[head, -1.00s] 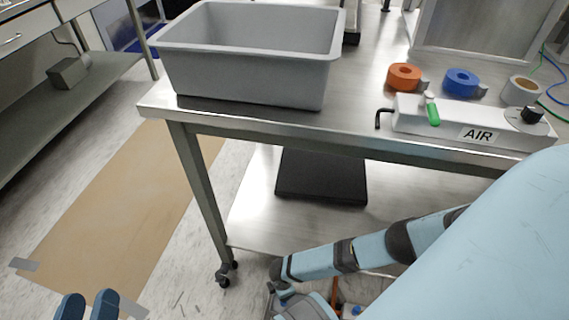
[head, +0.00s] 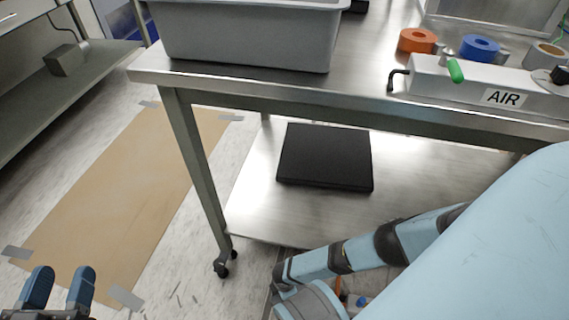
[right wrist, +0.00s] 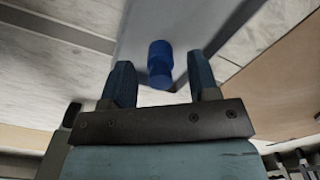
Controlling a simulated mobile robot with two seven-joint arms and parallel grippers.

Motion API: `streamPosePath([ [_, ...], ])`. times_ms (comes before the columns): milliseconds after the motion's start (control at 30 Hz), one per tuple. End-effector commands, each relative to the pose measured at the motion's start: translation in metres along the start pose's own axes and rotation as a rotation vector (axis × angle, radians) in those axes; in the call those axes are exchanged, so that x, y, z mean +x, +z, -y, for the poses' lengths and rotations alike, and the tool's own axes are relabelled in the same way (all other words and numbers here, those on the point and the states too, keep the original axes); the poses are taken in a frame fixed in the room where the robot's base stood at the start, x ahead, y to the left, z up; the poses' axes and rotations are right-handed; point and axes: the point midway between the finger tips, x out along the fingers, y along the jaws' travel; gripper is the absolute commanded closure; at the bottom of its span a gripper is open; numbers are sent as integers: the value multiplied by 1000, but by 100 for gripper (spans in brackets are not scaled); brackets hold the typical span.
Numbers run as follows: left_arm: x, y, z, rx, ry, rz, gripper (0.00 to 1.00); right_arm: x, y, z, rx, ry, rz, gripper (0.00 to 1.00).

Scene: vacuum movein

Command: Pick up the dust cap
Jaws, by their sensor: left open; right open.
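In the right wrist view a short blue cylinder (right wrist: 160,58), which looks like the dust cap, shows between the two fingers of my right gripper (right wrist: 159,72). The fingers are apart, one on each side of it, with gaps visible. I cannot tell how far beyond the fingertips it lies. In the head view my right arm reaches down to the bottom centre, and its gripper is hidden. A small blue thing (head: 361,300) lies near my right wrist there; I cannot tell if it is the same one. My left gripper (head: 59,288) is open and empty at the lower left.
A steel table (head: 290,93) carries a grey bin (head: 245,38), an orange tape roll (head: 417,40), a blue tape roll (head: 479,48) and an AIR box (head: 470,82). A black slab (head: 325,156) lies on its lower shelf (head: 255,200). A brown floor mat (head: 120,190) lies left.

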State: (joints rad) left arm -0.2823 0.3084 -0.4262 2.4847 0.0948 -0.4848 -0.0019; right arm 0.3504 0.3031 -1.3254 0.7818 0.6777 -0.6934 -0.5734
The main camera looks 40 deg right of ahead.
Motion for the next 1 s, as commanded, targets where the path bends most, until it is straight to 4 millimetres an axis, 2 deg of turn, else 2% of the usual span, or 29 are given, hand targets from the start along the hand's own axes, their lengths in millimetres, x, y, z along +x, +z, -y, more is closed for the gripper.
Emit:
streamPosePath([
  [33,0,0,0,-1,0,0,49,0,0,0,0,0,0,45],
  [267,0,0,0,-2,0,1,49,0,0,0,0,0,0,98],
  [300,0,0,0,-2,1,1,49,0,0,0,0,0,0,100],
  [733,0,-3,0,-10,3,3,49,-5,1,0,0,0,1,100],
  [867,0,-9,-2,-45,8,20,49,-19,1,0,0,0,0,100],
  [933,-2,-11,-5,-79,10,41,49,-32,1,1,0,0,0,100],
  [1000,-6,-6,-12,-162,4,88,49,-47,1,1,0,-1,-1,100],
])
